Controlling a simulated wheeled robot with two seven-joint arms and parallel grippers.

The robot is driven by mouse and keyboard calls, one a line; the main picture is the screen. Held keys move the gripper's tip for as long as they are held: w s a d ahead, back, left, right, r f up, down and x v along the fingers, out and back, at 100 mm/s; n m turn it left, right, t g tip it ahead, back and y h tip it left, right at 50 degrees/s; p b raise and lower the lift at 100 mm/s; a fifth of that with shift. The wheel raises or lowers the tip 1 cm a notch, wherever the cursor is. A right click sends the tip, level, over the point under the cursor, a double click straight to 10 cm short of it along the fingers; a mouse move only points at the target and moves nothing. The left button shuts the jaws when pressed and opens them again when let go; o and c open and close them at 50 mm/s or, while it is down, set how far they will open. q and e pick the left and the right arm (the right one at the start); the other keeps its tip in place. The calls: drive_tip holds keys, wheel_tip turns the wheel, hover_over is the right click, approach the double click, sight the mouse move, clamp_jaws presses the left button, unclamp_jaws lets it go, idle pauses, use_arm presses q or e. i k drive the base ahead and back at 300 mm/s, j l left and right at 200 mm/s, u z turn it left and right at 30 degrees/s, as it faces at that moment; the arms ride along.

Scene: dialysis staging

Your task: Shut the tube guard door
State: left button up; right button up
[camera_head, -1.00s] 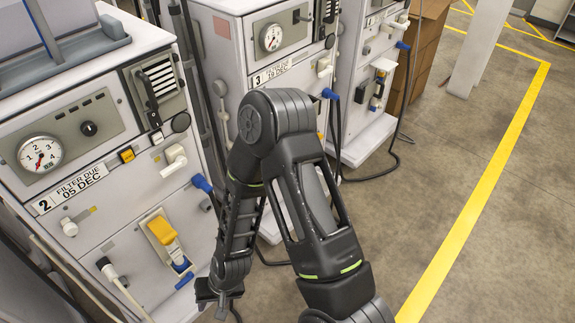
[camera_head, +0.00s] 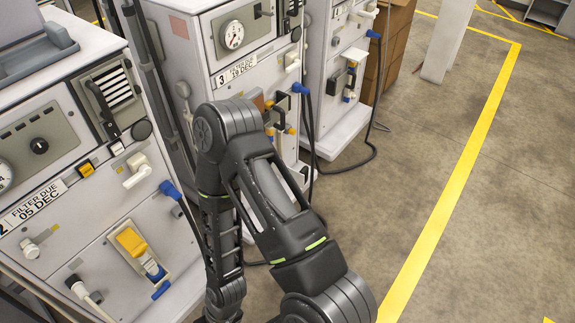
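No part is clearly recognisable as the tube guard door. Machine 2's white front (camera_head: 75,235) at the left carries a yellow lever piece (camera_head: 130,241) in a pale recessed plate, with a blue connector below it. Machine 3 (camera_head: 180,60) has a black bracket (camera_head: 281,108) with orange knobs, partly hidden behind my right arm. A similar dark bracket (camera_head: 346,82) is on the third machine. My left gripper is not in view.
A white L-shaped handle (camera_head: 137,170) and a blue connector (camera_head: 170,190) stick out of machine 2. Dark hoses run between the machines, and a black cable (camera_head: 350,170) lies on the floor. Brown boxes (camera_head: 392,50) stand behind.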

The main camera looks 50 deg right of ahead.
sight(301, 178)
drive_tip(key=l+u, duration=0.15)
drive_tip(key=l, duration=0.5)
drive_tip(key=l+u, duration=0.1)
drive_tip(key=l, duration=0.55)
drive_tip(key=l+u, duration=0.15)
drive_tip(key=l, duration=0.5)
drive_tip(key=l+u, duration=0.15)
drive_tip(key=l, duration=0.55)
drive_tip(key=l+u, duration=0.1)
drive_tip(key=l, duration=0.5)
drive_tip(key=k+l+u, duration=0.15)
drive_tip(key=l, duration=0.5)
drive_tip(key=k+l+u, duration=0.15)
drive_tip(key=l, duration=0.5)
drive_tip(key=k+l+u, duration=0.1)
drive_tip(key=l, duration=0.5)
drive_tip(key=j+z, duration=0.1)
drive_tip(key=z, duration=0.3)
drive_tip(key=k+z, duration=0.15)
drive_tip(key=z, duration=0.25)
drive_tip(key=k+z, duration=0.1)
drive_tip(key=z, duration=0.3)
drive_tip(key=k+j+z, duration=0.1)
drive_tip(key=z, duration=0.35)
